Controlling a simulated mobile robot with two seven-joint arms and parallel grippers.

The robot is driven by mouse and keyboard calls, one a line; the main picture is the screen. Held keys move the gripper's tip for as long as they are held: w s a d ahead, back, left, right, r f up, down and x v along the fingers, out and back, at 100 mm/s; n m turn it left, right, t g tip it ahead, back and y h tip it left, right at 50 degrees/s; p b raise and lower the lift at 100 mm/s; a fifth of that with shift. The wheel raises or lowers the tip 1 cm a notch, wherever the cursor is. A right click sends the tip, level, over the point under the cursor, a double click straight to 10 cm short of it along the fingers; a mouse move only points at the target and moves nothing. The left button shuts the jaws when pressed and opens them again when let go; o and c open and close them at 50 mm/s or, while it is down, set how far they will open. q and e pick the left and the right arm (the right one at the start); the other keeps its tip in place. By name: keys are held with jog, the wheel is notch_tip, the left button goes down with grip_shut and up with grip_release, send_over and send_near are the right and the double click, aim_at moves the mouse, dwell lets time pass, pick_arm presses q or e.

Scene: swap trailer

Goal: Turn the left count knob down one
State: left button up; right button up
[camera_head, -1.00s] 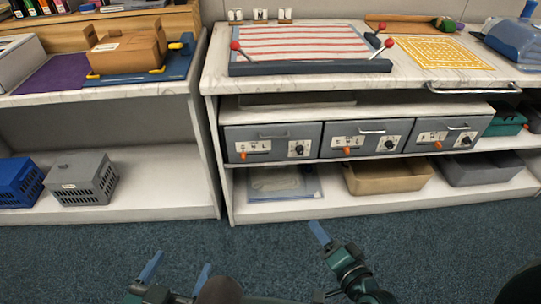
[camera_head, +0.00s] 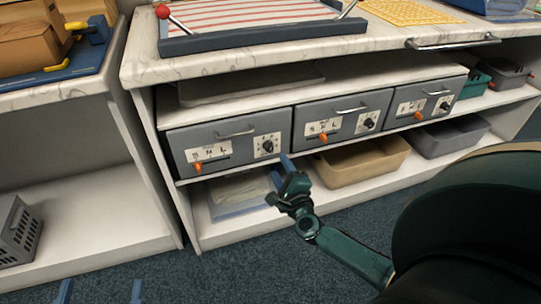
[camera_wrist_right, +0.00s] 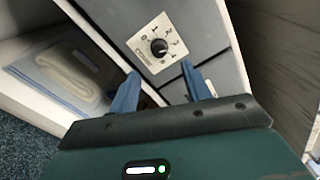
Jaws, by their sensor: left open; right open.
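The left drawer (camera_head: 228,143) is grey with a white dial plate and a black count knob (camera_head: 267,146) on its right side. In the right wrist view the knob (camera_wrist_right: 159,47) sits on its numbered plate, ahead of the fingers; I cannot tell which number it points to. My right gripper (camera_head: 283,166) is open and empty, just below and to the right of the knob, apart from it. Its two blue fingers (camera_wrist_right: 161,88) show in the wrist view. My left gripper (camera_head: 100,292) is open and low at the bottom left, far from the drawers.
The middle drawer (camera_head: 343,116) and right drawer (camera_head: 425,100) carry similar knobs and orange sliders. An orange slider (camera_head: 197,166) is on the left drawer. Below are a tan bin (camera_head: 362,160) and a clear bag (camera_head: 238,192). The countertop edge overhangs the drawers.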

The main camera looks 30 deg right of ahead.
aim_at(270, 150)
jog(key=b+x, duration=0.1)
jog(key=x, duration=0.6)
jog(key=shift+w+b, duration=0.3)
jog(key=shift+c, duration=0.3)
jog(key=c, duration=0.9)
